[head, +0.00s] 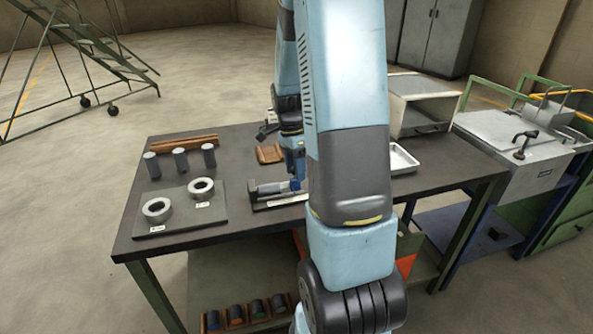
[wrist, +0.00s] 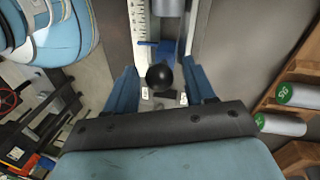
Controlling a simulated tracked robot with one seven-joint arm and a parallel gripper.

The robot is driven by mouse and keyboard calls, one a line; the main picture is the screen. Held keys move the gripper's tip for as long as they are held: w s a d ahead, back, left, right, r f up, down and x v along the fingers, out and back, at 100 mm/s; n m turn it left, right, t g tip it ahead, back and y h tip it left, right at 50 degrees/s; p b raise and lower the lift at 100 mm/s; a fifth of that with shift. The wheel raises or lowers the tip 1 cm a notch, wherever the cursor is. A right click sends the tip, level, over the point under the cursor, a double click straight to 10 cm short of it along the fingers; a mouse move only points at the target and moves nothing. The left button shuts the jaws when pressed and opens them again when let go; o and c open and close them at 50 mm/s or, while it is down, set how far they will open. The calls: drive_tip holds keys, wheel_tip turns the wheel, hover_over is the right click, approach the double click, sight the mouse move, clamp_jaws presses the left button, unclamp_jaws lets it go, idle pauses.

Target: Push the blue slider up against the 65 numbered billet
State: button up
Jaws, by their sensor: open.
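A measuring fixture (head: 280,203) with a pale scale (wrist: 141,28) stands at the table's front. A grey billet (head: 268,188) lies in it; it also shows in the wrist view (wrist: 168,18), its number out of sight. The blue slider (wrist: 148,50) is close to the billet's near end; I cannot tell whether they touch. A black ball knob (wrist: 159,77) is in front of the blue part. My gripper (wrist: 161,68) is open, its blue fingers on either side of the knob, with gaps visible. In the head view my arm hides part of the fixture.
Several upright grey billets (head: 181,160) and a plate with two rings (head: 157,210) are on the table's left. A wooden rack (wrist: 270,108) holds billets with green ends. A white tray (head: 402,160) and an open metal box (head: 420,103) are on the right.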

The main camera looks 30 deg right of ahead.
drive_tip(key=shift+s+f, duration=0.1)
drive_tip(key=shift+f, duration=0.3)
clamp_jaws()
idle(0.4)
